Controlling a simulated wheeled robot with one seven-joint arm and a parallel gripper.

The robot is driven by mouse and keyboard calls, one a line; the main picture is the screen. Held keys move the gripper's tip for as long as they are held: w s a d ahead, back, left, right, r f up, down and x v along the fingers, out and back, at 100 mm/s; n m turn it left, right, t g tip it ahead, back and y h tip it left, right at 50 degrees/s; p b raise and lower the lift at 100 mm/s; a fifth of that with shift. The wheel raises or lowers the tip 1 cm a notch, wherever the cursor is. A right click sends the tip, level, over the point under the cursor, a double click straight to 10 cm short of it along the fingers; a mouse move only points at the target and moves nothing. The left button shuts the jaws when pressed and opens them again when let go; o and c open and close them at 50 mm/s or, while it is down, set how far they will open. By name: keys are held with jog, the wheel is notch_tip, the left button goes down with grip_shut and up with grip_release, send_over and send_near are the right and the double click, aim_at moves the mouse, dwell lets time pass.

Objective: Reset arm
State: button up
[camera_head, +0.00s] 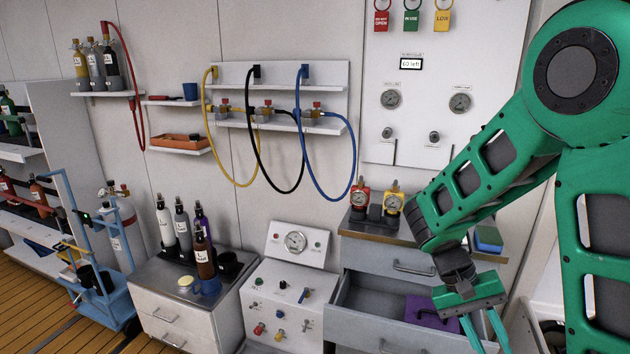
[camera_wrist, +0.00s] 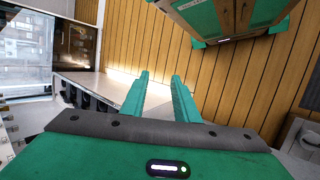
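My green arm comes in from the right of the head view and bends down to my gripper (camera_head: 486,330), which hangs at the lower right. The gripper is in front of an open drawer (camera_head: 365,315) of the grey cabinet. Its two fingers point down and stand apart, with nothing seen between them. In the wrist view the gripper (camera_wrist: 158,90) also shows two parallel green fingers with an empty gap.
The open drawer holds a purple item (camera_head: 432,312), close to my gripper. Two gauges, red (camera_head: 360,195) and yellow (camera_head: 394,200), stand on the cabinet top. A control console (camera_head: 290,295) is to the left. Hoses hang on the wall.

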jog(key=s+d+r+m+t+y, duration=0.1)
jog(key=s+d+r+t+y, duration=0.1)
jog(key=s, duration=0.5)
jog(key=s+d+r+m+t+y, duration=0.1)
jog(key=s+d+r+t+y, duration=0.1)
jog(key=s+r, duration=0.5)
jog(key=shift+s+d+t+y, duration=0.4)
jog(key=shift+d+y, duration=0.4)
jog(key=shift+d, duration=0.1)
jog(key=shift+r, duration=0.1)
jog(key=shift+w+f, duration=0.25)
jog(key=shift+w, duration=0.35)
jog(key=shift+d, duration=0.1)
